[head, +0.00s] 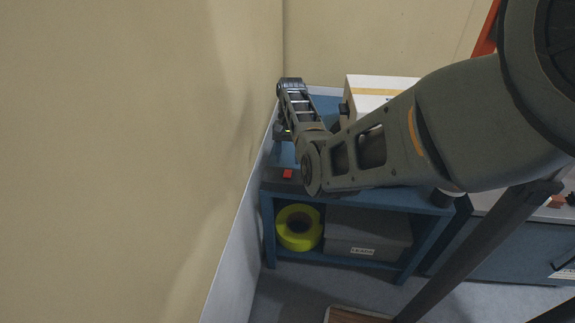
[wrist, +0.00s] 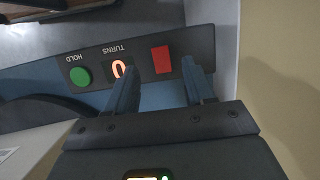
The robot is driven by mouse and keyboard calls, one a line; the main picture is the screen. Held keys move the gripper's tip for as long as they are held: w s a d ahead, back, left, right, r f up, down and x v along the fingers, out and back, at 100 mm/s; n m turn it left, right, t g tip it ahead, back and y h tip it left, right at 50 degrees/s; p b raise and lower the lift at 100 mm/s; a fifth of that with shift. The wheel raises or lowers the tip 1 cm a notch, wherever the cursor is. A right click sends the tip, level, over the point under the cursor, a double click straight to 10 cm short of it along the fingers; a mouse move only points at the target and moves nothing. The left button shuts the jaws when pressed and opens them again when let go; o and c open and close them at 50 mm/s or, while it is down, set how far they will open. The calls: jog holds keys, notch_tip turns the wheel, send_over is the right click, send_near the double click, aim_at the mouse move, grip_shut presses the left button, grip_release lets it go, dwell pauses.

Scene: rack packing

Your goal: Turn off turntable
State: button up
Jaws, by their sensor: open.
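A dark control panel (wrist: 100,62) crosses the wrist view, with a red square button (wrist: 162,59), a lit orange digit that looks like 0 (wrist: 119,69) under the word TURNS, and a green round button (wrist: 79,76) by the word HOLD. My gripper (wrist: 158,68) is open and empty. Its two fingers appear on either side of the red button; I cannot tell whether they touch the panel. The red button also shows in the head view (head: 288,173) at the bench's front left. A dark curved edge (wrist: 30,112), perhaps the turntable, shows at the left; my arm hides most of it in the head view.
The blue bench (head: 385,198) stands against the wall at its left. A white box (head: 375,85) sits on its back part. A yellow roll (head: 299,228) and a grey bin (head: 367,233) are on the lower shelf. The wall is close beside the panel.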

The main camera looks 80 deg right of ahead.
jog(key=shift+v, duration=1.3)
